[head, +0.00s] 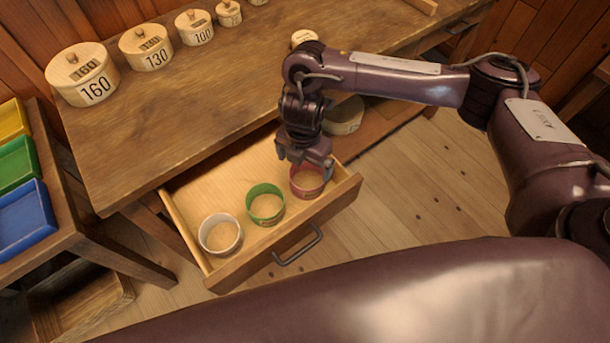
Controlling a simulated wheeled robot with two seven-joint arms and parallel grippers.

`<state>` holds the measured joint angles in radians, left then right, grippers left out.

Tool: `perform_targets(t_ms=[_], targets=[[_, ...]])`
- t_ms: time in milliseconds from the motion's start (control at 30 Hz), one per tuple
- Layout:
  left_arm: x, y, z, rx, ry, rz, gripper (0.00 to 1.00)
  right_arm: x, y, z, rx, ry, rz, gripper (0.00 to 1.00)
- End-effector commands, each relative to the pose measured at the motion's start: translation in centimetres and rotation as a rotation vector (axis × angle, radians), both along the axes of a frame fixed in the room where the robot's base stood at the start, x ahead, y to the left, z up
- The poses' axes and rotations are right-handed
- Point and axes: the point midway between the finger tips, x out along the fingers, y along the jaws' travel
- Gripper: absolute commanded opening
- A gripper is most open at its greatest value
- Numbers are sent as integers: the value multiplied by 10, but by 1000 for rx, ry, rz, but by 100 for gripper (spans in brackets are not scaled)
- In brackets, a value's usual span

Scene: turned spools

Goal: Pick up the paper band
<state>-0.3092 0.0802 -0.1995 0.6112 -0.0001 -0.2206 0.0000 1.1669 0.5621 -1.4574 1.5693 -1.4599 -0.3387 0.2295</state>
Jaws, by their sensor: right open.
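Three round bands stand in the open drawer (205,178): a white one (221,245) at the left, a green one (250,214) in the middle and a red one (306,192) at the right. The white one looks most like paper, but I cannot tell the material for sure. My right gripper (305,168) points down over the red band, with its fingers open. The gripper hides the far part of the red band's rim. I cannot tell if the fingers touch it. My left gripper is out of view.
The drawer's front (245,268) has a dark handle (298,246). Lidded round wooden boxes, such as one marked 160 (83,88), line the tabletop's back (180,110). Yellow, green and blue trays (24,217) stand on a side table at left. Another round box (343,118) sits behind my arm.

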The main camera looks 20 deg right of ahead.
Motion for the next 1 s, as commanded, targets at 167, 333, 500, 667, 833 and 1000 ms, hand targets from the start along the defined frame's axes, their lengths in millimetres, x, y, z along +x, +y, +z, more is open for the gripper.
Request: perform_targets(t_ms=[167, 333, 500, 667, 833, 1000], targets=[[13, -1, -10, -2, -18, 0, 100, -1, 0, -18, 0, 3, 0, 100], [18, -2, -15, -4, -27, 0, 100, -2, 0, -37, 2, 4, 0, 100], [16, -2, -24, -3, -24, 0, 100, -6, -4, -62, 2, 6, -3, 100], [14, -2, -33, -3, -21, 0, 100, -5, -5, -81, 1, 2, 0, 100], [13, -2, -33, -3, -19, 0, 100, -4, -5, -83, 0, 0, 0, 100], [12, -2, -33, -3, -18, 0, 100, -4, -5, -82, 0, 0, 0, 95]])
